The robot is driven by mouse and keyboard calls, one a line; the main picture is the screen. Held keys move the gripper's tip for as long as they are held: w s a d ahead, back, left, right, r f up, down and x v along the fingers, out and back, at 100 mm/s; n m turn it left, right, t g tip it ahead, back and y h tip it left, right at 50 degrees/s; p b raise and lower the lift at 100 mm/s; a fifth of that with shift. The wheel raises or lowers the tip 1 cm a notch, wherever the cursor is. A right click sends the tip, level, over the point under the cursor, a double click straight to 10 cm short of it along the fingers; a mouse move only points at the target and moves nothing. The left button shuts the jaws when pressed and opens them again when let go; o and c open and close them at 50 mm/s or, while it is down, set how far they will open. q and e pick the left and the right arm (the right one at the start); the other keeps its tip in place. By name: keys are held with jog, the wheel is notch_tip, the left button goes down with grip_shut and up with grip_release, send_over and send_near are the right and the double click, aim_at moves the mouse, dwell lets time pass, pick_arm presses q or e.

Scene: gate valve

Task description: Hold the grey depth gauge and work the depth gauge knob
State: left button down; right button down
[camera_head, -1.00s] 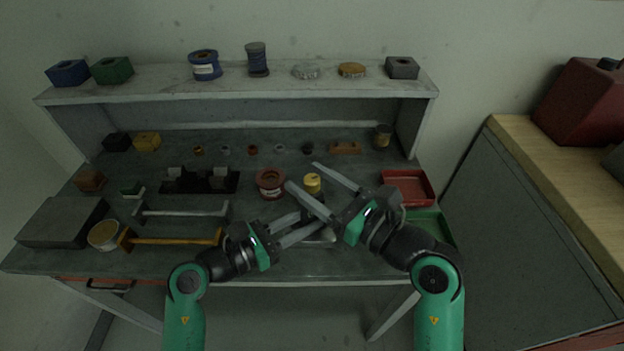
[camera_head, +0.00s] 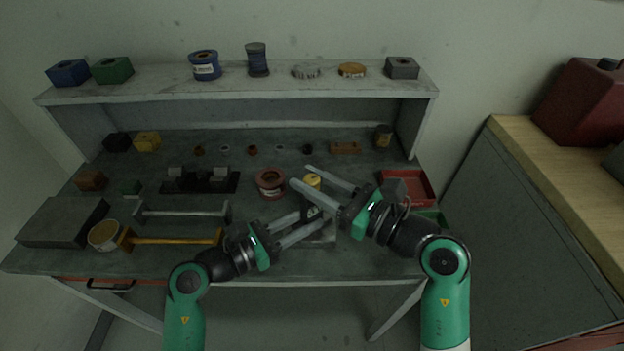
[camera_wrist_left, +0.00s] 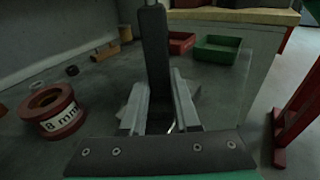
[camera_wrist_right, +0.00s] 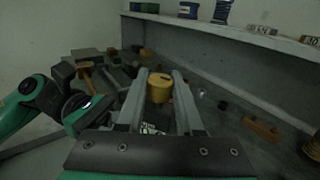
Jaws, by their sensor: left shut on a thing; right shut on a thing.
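The grey depth gauge (camera_head: 314,212) stands at the front middle of the bench, partly hidden by my grippers. In the left wrist view it is a dark upright column (camera_wrist_left: 155,55). My left gripper (camera_head: 312,221) is shut on its lower part, one finger on each side. The yellow depth gauge knob (camera_head: 313,181) sits at the gauge's top; it also shows in the right wrist view (camera_wrist_right: 159,86). My right gripper (camera_head: 300,174) reaches over from the right and is shut on the knob, which lies between its fingers. The exact finger contact is hard to see.
A red spool (camera_head: 270,182) stands just left of the gauge. A red tray (camera_head: 430,188) and a green tray (camera_wrist_left: 217,49) lie to the right. Grey and yellow handled bars (camera_head: 180,240) lie to the left. Small parts line the bench's back.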

jog(key=shift+n+g+y, duration=0.7)
jog(key=shift+n+g, duration=0.2)
jog(key=shift+g, duration=0.3)
jog(key=c, duration=0.5)
grip_release()
jog(key=shift+c, duration=0.2)
jog(key=v, duration=1.2)
jog(key=shift+s+f, duration=0.1)
pick_arm(q)
jog(key=c, duration=0.6)
grip_release()
jog(key=shift+o, duration=0.2)
